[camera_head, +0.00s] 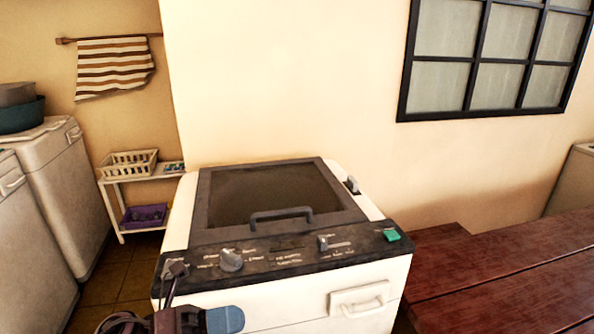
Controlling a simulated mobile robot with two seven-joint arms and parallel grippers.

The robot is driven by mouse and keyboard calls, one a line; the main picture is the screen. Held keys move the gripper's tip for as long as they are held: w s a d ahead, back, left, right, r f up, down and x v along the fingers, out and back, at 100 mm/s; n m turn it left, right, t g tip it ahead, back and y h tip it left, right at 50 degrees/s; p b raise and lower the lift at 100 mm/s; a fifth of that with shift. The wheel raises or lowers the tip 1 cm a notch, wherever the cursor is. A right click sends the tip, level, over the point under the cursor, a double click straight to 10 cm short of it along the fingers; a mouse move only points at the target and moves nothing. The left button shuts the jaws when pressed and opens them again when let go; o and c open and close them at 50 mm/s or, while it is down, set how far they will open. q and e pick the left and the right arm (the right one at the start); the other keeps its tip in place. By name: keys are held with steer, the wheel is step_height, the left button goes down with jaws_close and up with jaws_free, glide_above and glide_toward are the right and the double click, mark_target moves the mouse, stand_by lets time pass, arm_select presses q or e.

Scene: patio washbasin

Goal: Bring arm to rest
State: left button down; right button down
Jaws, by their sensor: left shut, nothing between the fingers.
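My left gripper (205,319) shows at the bottom edge of the head view, in front of the left part of the washing machine (270,315). It is dark with a blue part at its right end. It is shut with nothing in it, and much of its arm is cut off by the picture's edge. My right gripper is not in view. The machine is white with a dark control panel, knobs and a closed dark lid (270,194) with a handle.
A red-brown wooden table (500,270) stands close on the right. White appliances (65,190) stand on the left. A small white rack (140,178) holds a cream basket (128,164) and a purple one (144,216). A striped towel (114,66) hangs behind. The space above the machine is free.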

arm_select(q)
steer(key=w+a+f+n+t+y, duration=0.1)
steer(key=a+f+n+t+y, duration=0.5)
steer(key=n, duration=0.7)
steer(key=w+a+f+n+t+y, duration=0.2)
steer(key=a+f+n+t+y, duration=0.4)
steer(key=n+t, duration=0.5)
steer(key=s+a+f+n+g+y, duration=0.2)
steer(key=s+f+n+g+y, duration=0.2)
steer(key=s+f+n, duration=0.2)
steer(key=s+a+f+n+g+y, duration=0.3)
steer(key=s+f+n, duration=0.3)
steer(key=f+n, duration=0.3)
steer(key=shift+s+a+f+g+y, duration=0.25)
steer(key=shift+f+g+y, duration=0.25)
steer(key=shift+f+g, duration=0.4)
